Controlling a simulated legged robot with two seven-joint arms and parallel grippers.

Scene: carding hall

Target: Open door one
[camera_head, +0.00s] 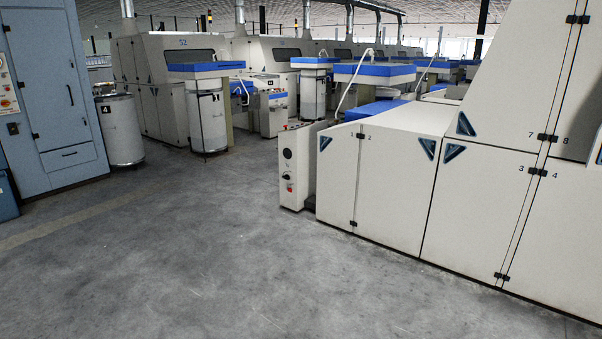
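The cream machine (395,118) stands at the right with numbered door panels. A narrow panel (337,185) at its left end has a dark triangular recess (325,143) at its upper left. A seam with small black hinges parts it from the panel marked 2 (390,195). The panel marked 2 also looks closed, with a triangular recess (427,149). Neither of my grippers is in view.
A control post (295,168) with knobs and a red button stands just left of the narrow panel. Open grey concrete floor (220,260) lies in front. A blue-grey cabinet (55,90) and a can marked 4 (120,132) stand at the left.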

